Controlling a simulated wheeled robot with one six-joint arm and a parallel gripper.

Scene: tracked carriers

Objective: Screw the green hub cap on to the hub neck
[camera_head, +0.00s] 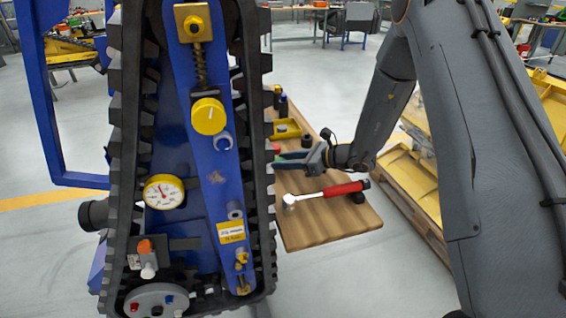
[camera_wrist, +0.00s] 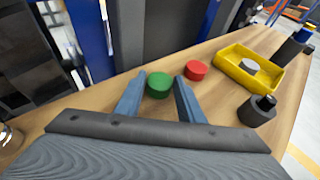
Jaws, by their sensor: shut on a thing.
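The green hub cap (camera_wrist: 158,85) is a short round cap between the two fingers of my gripper (camera_wrist: 160,98) in the wrist view. The fingers are shut on it, low over the wooden table. In the head view my gripper (camera_head: 277,160) is at the table's left side, close to the black track, and the cap is mostly hidden there. The blue tracked carrier (camera_head: 215,175) stands left of the gripper. A short grey stub (camera_head: 235,210) shows on its arm; I cannot tell whether it is the hub neck.
The wooden table (camera_head: 325,230) holds a red-handled ratchet (camera_head: 325,194), a yellow tray (camera_wrist: 285,80), a red cap (camera_wrist: 197,70) just right of my fingers, and dark bottles (camera_wrist: 258,110). The carrier's track (camera_head: 262,215) borders the table's left edge. Yellow frames stand at right.

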